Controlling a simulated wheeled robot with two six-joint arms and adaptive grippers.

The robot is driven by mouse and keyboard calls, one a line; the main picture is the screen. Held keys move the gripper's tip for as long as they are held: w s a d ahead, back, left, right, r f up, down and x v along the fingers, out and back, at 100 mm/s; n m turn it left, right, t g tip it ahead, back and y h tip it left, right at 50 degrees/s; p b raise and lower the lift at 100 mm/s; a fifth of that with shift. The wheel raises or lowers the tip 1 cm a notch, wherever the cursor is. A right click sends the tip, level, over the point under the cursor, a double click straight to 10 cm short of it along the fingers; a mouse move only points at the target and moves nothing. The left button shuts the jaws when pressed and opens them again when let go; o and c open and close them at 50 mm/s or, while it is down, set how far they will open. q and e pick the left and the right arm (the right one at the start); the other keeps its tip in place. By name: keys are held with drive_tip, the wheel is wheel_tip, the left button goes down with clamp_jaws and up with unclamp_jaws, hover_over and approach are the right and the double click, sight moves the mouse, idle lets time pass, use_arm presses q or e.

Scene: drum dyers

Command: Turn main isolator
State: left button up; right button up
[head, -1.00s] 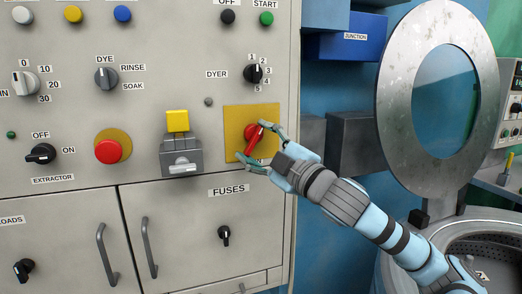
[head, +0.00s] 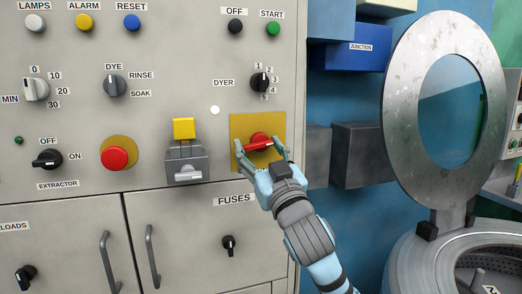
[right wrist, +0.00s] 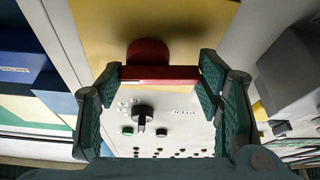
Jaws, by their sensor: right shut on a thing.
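The main isolator is a red rotary handle (head: 258,144) on a yellow plate (head: 242,125) on the grey panel. It lies nearly level, with its right end slightly higher. My right gripper (head: 261,151) is shut on the handle, with one fingertip at each end. In the right wrist view the red handle (right wrist: 160,74) spans between the two green-padded fingers of the gripper (right wrist: 158,80). The plate's lettering is hidden by the gripper. My left gripper is not in view.
A small white lamp (head: 214,110) glows above the plate's left. A grey box with a yellow block (head: 184,129) and a red push button (head: 115,158) sit to the left. Grey boxes (head: 362,154) and a round drum door (head: 401,110) stand to the right.

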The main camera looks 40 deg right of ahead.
drive_tip(key=shift+r+m+h, duration=0.15)
drive_tip(key=shift+m+h, duration=0.45)
drive_tip(key=shift+m, duration=0.6)
drive_tip(key=o, duration=1.2)
drive_tip(key=shift+c, duration=0.2)
wheel_tip(320, 180, up, 10)
drive_tip(key=shift+a, duration=0.1)
drive_tip(key=shift+g, duration=0.3)
